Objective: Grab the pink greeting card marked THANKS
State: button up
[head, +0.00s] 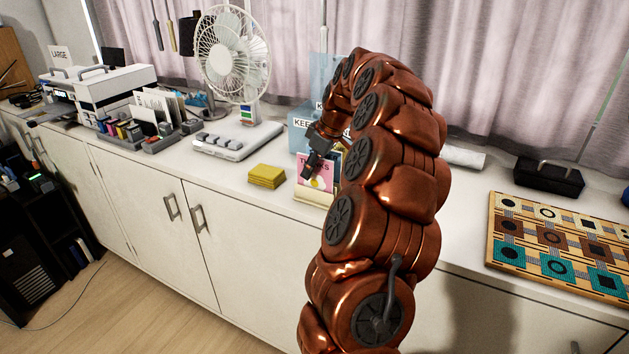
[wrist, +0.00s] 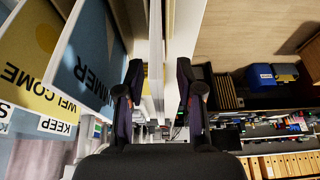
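The pink card (head: 317,176) stands upright in the front of a card rack (head: 313,195) on the counter in the head view. Its dark lettering is partly covered by my gripper (head: 312,163), which is at its upper left part. In the wrist view my gripper (wrist: 158,105) has its two dark fingers apart. Thin upright card edges (wrist: 156,60) show between and beyond the fingers, seen nearly edge-on. I cannot tell which edge is the pink card's, or whether a finger touches it. The THANKS wording is not fully readable.
A blue SUMMER card (wrist: 88,60) and a yellow WELCOME card (wrist: 35,50) stand close beside the left finger. A yellow stack (head: 266,176) lies left of the rack. A white fan (head: 232,55) stands behind. A patterned board (head: 555,240) lies right.

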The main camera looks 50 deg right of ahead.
grip_shut()
jog(key=shift+r, duration=0.1)
dwell(0.5)
